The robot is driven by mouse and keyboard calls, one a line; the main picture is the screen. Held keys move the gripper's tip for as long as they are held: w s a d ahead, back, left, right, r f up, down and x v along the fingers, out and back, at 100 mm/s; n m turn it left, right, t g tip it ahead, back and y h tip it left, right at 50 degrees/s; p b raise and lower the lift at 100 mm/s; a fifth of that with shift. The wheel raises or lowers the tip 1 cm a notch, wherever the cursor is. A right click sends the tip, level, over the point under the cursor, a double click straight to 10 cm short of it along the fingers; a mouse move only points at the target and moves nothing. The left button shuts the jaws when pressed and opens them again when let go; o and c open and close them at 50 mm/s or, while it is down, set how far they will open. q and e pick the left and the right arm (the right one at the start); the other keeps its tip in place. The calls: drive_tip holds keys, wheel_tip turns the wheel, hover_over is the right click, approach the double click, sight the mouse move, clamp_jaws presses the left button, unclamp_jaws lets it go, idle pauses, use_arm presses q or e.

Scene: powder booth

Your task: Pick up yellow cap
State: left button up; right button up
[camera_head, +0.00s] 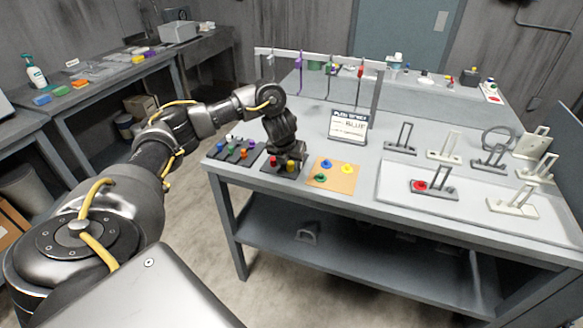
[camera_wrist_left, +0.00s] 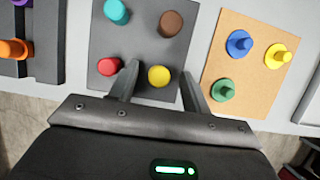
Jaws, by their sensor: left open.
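A yellow cap (camera_wrist_left: 159,76) stands on a dark grey tray (camera_wrist_left: 134,42), between the two fingers of my left gripper (camera_wrist_left: 160,71) in the left wrist view. The fingers are apart and open, one on each side of the cap, with gaps visible. A red cap (camera_wrist_left: 109,66) is just left of the left finger. A teal cap (camera_wrist_left: 117,11) and a brown cap (camera_wrist_left: 171,23) stand farther up the tray. In the head view the left gripper (camera_head: 284,160) points down over the tray, with the yellow cap (camera_head: 291,166) beside it. My right gripper is not seen.
A tan board (camera_wrist_left: 256,72) to the right holds a blue plug (camera_wrist_left: 239,43), another yellow piece (camera_wrist_left: 279,56) and a green plug (camera_wrist_left: 223,90). A dark rack (camera_head: 232,150) with coloured pieces is left. A sign (camera_head: 348,127) and metal brackets (camera_head: 436,185) stand on the table.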

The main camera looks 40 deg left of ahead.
sight(290, 163)
use_arm(q)
drive_tip(key=c, duration=1)
drive_tip(key=shift+c, duration=0.2)
drive_tip(key=shift+r, duration=0.1)
drive_tip(key=shift+r, duration=0.55)
wheel_tip(290, 163, up, 2)
drive_tip(key=shift+r+p, duration=0.15)
drive_tip(key=shift+p, duration=0.35)
drive_tip(key=s+a+r+p, duration=0.1)
drive_tip(key=s+r+p, duration=0.1)
drive_tip(key=s+r, duration=0.2)
drive_tip(key=s+a+r+p, duration=0.1)
drive_tip(key=s+r, duration=0.4)
drive_tip(key=s, duration=0.5)
drive_tip(key=shift+r+p, duration=0.25)
drive_tip(key=shift+p, duration=0.6)
